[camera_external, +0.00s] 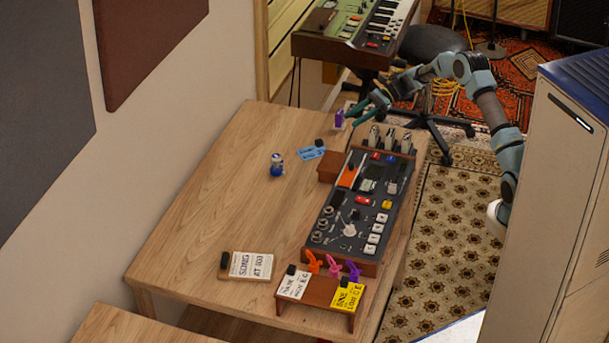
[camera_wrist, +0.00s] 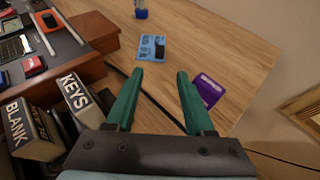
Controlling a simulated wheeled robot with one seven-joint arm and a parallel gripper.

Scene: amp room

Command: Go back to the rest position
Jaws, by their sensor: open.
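My gripper (camera_external: 362,105) is at the far end of the wooden table, reached over from my arm on the right side. In the wrist view my gripper (camera_wrist: 158,90) shows two green fingers spread apart with nothing between them. A purple card-like thing (camera_external: 339,120) is close to the fingertips in the external view. In the wrist view the purple thing (camera_wrist: 209,89) lies beside the right finger, outside the gap. I cannot tell whether it touches the finger.
A keyboard (camera_external: 368,22) stands behind. A tall pale cabinet (camera_external: 550,190) is at right. The table's left part is clear.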

